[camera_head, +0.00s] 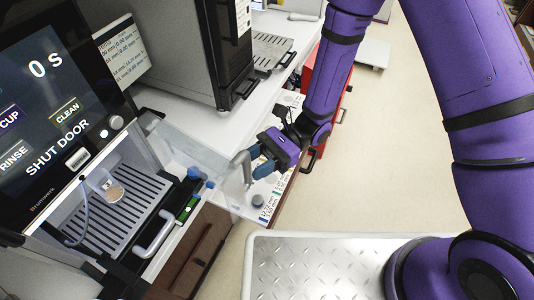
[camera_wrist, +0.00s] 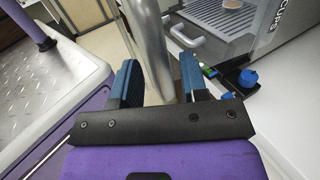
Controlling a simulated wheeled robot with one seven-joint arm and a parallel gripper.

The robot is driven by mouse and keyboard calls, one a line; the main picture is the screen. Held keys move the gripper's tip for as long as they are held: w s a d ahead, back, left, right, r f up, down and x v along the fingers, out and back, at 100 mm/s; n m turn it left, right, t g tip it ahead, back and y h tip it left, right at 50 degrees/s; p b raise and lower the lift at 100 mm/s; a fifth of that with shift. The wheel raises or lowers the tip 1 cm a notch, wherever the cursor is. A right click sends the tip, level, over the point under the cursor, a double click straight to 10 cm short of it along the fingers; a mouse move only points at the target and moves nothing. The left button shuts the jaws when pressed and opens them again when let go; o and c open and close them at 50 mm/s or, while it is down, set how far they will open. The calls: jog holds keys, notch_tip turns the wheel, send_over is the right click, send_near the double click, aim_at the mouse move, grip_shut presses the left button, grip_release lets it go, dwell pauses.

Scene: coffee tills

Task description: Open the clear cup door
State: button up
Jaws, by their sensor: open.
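The clear cup door (camera_head: 195,158) is a see-through panel standing out from the coffee machine's cup bay, swung open. Its grey bar handle (camera_head: 243,168) is on the outer end. My gripper (camera_head: 257,164) is at this handle with its blue-padded fingers apart. In the wrist view the metal handle (camera_wrist: 151,50) rises between the two open fingers (camera_wrist: 162,82), not clamped. Whether a finger touches it I cannot tell. The machine's screen (camera_head: 45,90) reads "0 s" and "SHUT DOOR". A cup (camera_head: 113,191) is in the bay, over the slotted drip tray (camera_head: 120,220).
A second grey machine (camera_head: 175,45) stands on the white counter (camera_head: 185,125) behind. A drawer-like handle (camera_head: 154,235) juts from the machine's front. A metal tread plate (camera_head: 310,265) lies in the foreground.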

jog(key=shift+s+a, duration=0.4)
jog(key=shift+a, duration=0.15)
jog(key=shift+c, duration=0.6)
grip_shut()
jog(key=shift+w, duration=1.45)
jog(key=shift+c, duration=0.9)
grip_release()
jog(key=shift+w, duration=0.15)
jog(key=o, duration=0.5)
